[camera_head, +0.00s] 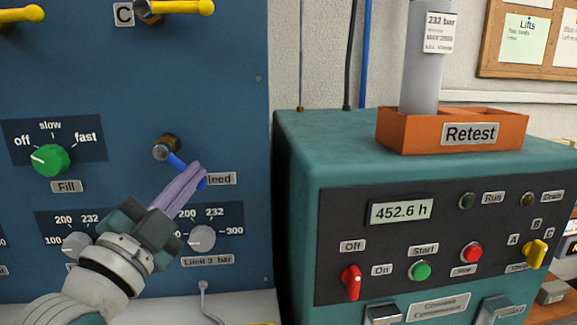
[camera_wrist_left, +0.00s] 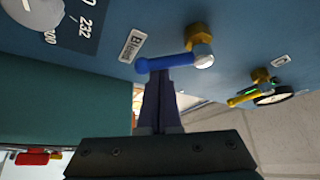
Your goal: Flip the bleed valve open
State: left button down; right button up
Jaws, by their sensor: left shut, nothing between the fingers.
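The bleed valve has a blue lever (camera_head: 176,161) on a brass fitting (camera_head: 164,147) on the blue panel. In the head view the lever slants down and right from the fitting, beside the partly covered Bleed label (camera_head: 221,179). My left gripper (camera_head: 196,172) is shut and empty, its purple-grey fingertips in front of the lever and hiding its middle. In the left wrist view the blue lever (camera_wrist_left: 165,63) runs across just beyond the closed fingertips (camera_wrist_left: 158,76). The tips are at or very near the lever; I cannot tell if they touch. My right gripper is not in view.
A green Fill knob (camera_head: 49,160) and a Limit dial (camera_head: 202,238) sit near the valve on the panel. Yellow handles (camera_head: 180,7) are above. A teal compressor unit (camera_head: 300,150) with an orange Retest box (camera_head: 450,131) stands right of the panel.

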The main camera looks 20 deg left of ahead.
pick_arm(q)
jog(key=shift+s+a+f+m+g+h+p, duration=0.35)
jog(key=shift+m+g+p, duration=0.2)
jog(key=shift+m+p, duration=0.7)
jog(key=shift+s+a+f+m+g+h+p, duration=0.2)
jog(key=shift+a+m+g+p, duration=0.35)
jog(key=shift+m+p, duration=0.65)
jog(key=shift+s+a+f+m+g+h+p, duration=0.3)
jog(key=shift+m+g+p, duration=0.3)
jog(key=shift+m+p, duration=0.6)
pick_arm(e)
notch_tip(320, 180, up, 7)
pick_arm(q)
jog(key=shift+a+m, duration=0.1)
jog(key=shift+m, duration=0.15)
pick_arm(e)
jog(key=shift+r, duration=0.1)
pick_arm(q)
jog(key=shift+w, duration=0.1)
